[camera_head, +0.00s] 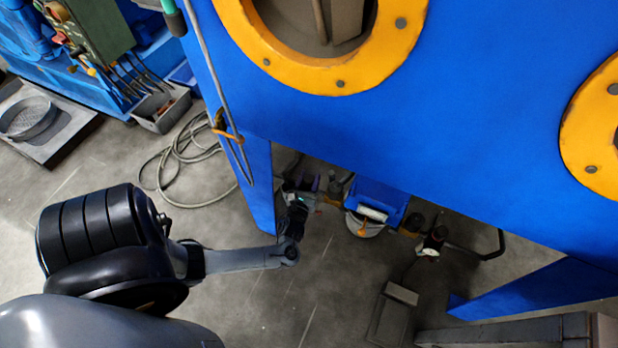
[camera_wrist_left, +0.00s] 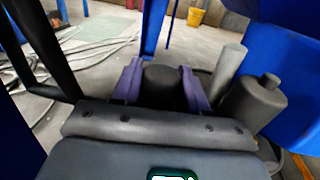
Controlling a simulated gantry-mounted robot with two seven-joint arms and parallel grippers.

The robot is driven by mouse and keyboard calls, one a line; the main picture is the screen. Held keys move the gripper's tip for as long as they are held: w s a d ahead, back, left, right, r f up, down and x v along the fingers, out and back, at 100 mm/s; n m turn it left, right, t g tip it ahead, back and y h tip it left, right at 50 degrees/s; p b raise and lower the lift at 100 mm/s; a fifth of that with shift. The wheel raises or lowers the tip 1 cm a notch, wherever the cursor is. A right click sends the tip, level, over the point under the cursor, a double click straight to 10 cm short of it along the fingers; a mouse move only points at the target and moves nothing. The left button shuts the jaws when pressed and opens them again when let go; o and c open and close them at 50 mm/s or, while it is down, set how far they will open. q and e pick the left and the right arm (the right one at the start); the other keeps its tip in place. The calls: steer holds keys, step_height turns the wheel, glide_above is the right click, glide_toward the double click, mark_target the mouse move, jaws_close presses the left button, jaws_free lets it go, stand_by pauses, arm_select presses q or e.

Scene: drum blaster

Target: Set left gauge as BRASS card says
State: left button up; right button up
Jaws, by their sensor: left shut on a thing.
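My left gripper (camera_head: 322,186) reaches under the blue machine and is partly hidden there in the head view. In the left wrist view its two purple fingers (camera_wrist_left: 162,70) are shut on a dark round knob (camera_wrist_left: 165,88), one on each side. A small pale dial (camera_head: 430,251) with a red part beside it shows under the machine, right of the gripper; its reading is too small to tell. I cannot tell which gauge it is. No BRASS card can be made out. My right gripper is not in view.
The blue machine (camera_head: 480,120) with orange rings stands over the work area, its legs close to my left arm. Grey cylinders (camera_wrist_left: 257,100) stand right of the fingers in the wrist view. A hose (camera_head: 185,165) lies on the floor. A grey bin (camera_head: 160,108) stands behind it.

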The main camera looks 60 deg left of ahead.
arm_select(q)
steer(key=n+g+y+p, duration=0.1)
steer(key=n+g+y, duration=0.1)
steer(key=shift+w+r+g, duration=0.1)
steer(key=shift+g, duration=0.3)
steer(key=shift+n+g+y, duration=1)
steer(key=shift+n+g, duration=0.4)
steer(key=shift+g, duration=0.4)
steer(key=o, duration=0.9)
steer(key=shift+o, duration=0.2)
